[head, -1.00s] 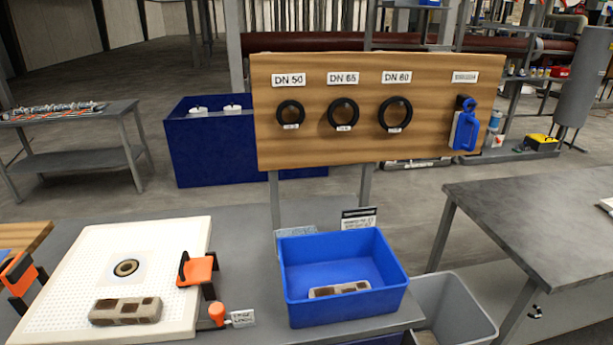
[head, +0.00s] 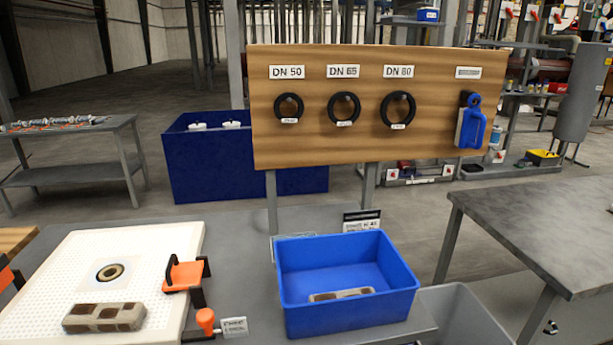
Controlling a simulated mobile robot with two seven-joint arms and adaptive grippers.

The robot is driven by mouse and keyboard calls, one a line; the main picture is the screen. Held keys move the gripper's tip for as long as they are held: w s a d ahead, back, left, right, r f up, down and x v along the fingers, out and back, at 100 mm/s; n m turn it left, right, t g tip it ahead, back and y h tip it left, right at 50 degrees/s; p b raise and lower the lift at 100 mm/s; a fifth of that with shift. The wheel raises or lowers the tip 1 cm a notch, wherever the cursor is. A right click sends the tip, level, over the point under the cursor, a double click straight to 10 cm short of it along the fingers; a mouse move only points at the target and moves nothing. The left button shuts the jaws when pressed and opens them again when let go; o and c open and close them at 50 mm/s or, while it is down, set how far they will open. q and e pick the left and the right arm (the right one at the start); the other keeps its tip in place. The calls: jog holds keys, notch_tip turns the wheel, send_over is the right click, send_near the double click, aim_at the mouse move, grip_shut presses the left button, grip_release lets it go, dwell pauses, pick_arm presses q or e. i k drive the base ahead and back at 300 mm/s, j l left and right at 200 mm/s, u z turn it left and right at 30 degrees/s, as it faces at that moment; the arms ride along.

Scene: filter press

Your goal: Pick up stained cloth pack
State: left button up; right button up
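One stained cloth pack (head: 105,317), beige with dark brown patches, lies flat on the white perforated plate (head: 45,275) at the lower left. A similar stained pack (head: 340,295) lies on the floor of the blue bin (head: 350,316) in the lower middle, its lower side partly hidden by the bin's front wall. Neither of my grippers shows in the head view.
An orange clamp (head: 186,275) and an orange knob (head: 205,319) sit at the plate's right edge. A grey bin (head: 455,305) stands right of the blue bin. Behind rises a wooden board (head: 300,150) with black rings. A grey table (head: 560,225) is at right.

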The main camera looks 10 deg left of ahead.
aim_at(113, 316)
jog(key=u, duration=1.6)
